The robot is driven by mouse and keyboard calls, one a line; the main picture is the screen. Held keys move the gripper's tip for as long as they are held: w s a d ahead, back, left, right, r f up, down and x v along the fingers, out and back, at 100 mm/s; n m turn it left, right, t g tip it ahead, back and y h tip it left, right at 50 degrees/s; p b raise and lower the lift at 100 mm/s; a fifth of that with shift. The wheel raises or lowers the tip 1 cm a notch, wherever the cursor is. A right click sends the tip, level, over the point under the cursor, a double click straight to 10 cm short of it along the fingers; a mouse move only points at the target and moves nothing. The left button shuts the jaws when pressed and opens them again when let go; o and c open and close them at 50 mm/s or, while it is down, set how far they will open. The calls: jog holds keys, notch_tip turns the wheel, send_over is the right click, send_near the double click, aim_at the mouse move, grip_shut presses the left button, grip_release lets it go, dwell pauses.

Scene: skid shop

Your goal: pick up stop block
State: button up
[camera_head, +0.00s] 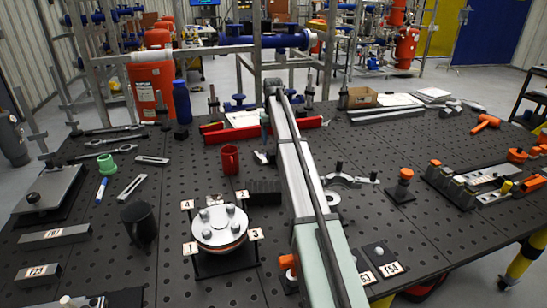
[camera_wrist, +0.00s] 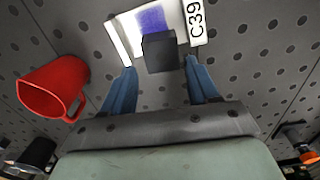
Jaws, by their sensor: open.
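A small dark block (camera_wrist: 160,54), which I take to be the stop block, stands on or at the near edge of a white plate (camera_wrist: 172,14) with a purple-blue patch, in the wrist view. My gripper (camera_wrist: 160,68) is open. Its two blue fingers point toward the block, one on each side, with gaps between them and it. I cannot tell how far above the table the fingertips are. In the head view my arm hides the block and most of the gripper; a pale edge (camera_head: 261,157), perhaps of the plate, shows left of the arm.
A red mug (camera_head: 230,160) stands left of the gripper; it also shows in the wrist view (camera_wrist: 50,88). A C39 label (camera_wrist: 195,20) is right of the block. A black mug (camera_head: 140,224) and a round bolted flange (camera_head: 220,226) are nearer. A red channel (camera_head: 235,133) lies behind.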

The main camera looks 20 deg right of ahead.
aim_at(274, 152)
jog(key=shift+s+d+f, duration=0.1)
jog(key=shift+f, duration=1.2)
jog(key=shift+s+f, duration=0.1)
jog(key=shift+f, duration=1.15)
